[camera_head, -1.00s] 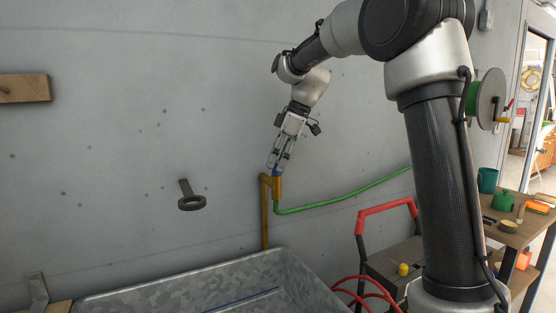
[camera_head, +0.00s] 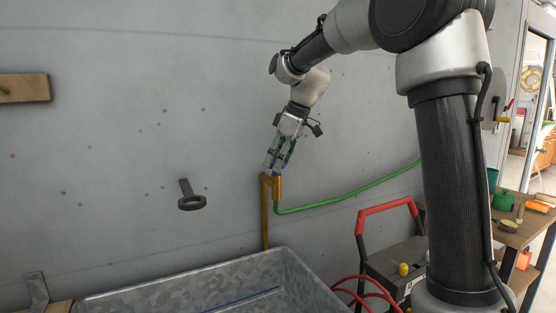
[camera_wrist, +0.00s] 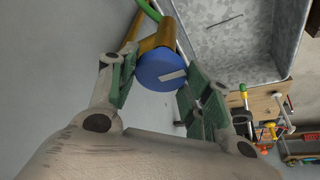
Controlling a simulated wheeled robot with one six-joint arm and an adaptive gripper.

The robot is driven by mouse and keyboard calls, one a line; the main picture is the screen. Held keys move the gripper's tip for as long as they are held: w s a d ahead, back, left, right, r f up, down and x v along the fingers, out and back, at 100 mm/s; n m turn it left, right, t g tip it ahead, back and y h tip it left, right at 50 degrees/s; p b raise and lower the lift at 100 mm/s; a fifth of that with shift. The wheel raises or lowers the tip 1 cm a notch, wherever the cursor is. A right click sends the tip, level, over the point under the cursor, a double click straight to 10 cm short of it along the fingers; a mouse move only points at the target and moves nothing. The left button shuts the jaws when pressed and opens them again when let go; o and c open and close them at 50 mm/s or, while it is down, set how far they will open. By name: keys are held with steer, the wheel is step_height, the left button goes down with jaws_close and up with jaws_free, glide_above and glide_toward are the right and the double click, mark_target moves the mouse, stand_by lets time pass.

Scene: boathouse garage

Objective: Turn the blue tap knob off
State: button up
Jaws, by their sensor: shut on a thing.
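The blue tap knob (camera_wrist: 160,70) sits on top of a brass tap (camera_wrist: 158,38) in the wrist view, with a pale bar mark on its face. My gripper (camera_wrist: 155,80) has its green-padded fingers on either side of the knob and is shut on it. In the head view my gripper (camera_head: 275,167) points down at the top of the brass tap (camera_head: 276,188). Only a sliver of the blue knob (camera_head: 276,173) shows there between the fingertips.
A green hose (camera_head: 340,193) runs right from the tap. A galvanized trough (camera_head: 180,292) lies below. A black ring holder (camera_head: 191,201) is on the wall to the left. A red-handled cart (camera_head: 385,214) and a wooden workbench (camera_head: 515,232) stand to the right.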

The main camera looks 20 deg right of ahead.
steer(key=o, duration=1)
steer(key=v, duration=1.2)
steer(key=s+d+f+m+h, duration=0.1)
steer(key=s+d+f+m, duration=0.2)
steer(key=f+m, duration=0.35)
steer(key=s+d+f+m+h, duration=0.1)
steer(key=s+d+f, duration=0.1)
steer(key=s, duration=0.7)
steer(key=s+d+f+m+t, duration=0.1)
steer(key=s+d+f+m, duration=0.1)
steer(key=s+f, duration=0.3)
steer(key=s+d+f+m+h, duration=0.1)
steer(key=s+d+f, duration=0.3)
steer(key=s, duration=0.9)
steer(key=shift+s+t+h, duration=0.15)
steer(key=shift+t+h, duration=0.15)
steer(key=shift+t, duration=0.1)
